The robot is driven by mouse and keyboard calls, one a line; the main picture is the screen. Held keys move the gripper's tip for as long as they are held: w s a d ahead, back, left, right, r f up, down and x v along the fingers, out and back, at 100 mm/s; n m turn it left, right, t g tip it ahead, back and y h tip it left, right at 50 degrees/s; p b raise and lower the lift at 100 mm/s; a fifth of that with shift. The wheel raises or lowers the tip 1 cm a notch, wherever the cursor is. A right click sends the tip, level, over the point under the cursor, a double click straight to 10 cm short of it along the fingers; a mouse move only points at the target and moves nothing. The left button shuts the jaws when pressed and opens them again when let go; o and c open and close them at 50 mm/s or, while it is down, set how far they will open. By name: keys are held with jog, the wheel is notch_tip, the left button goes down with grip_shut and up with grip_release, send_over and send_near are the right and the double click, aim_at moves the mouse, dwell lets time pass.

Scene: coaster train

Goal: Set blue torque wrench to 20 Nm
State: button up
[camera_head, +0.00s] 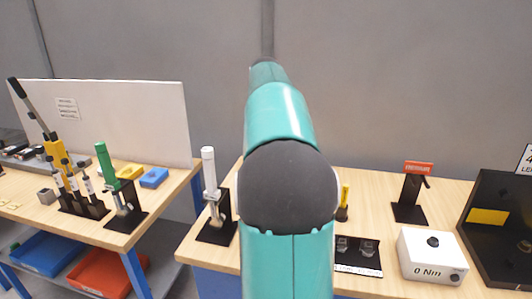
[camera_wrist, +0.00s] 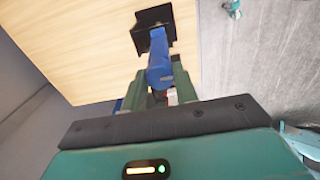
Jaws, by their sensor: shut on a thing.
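The blue torque wrench (camera_wrist: 158,62) shows in the wrist view as a blue handle between the green fingers of my gripper (camera_wrist: 161,76). My gripper is shut on this handle. The far end of the handle overlaps a black stand (camera_wrist: 152,17) on the wooden table; I cannot tell whether the wrench still sits in it. The wrench's scale and its lower part are hidden. In the head view my arm covers the middle, and neither the gripper nor the blue wrench shows. A white box (camera_head: 431,256) there reads "0 Nm".
The left table has a green-handled tool (camera_head: 106,163), several other tools and a blue block (camera_head: 154,177).

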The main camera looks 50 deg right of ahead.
dwell(0.3)
jog(key=o, duration=1)
jog(key=shift+r, duration=0.1)
jog(key=shift+r, duration=6.75)
jog(key=shift+a, duration=0.15)
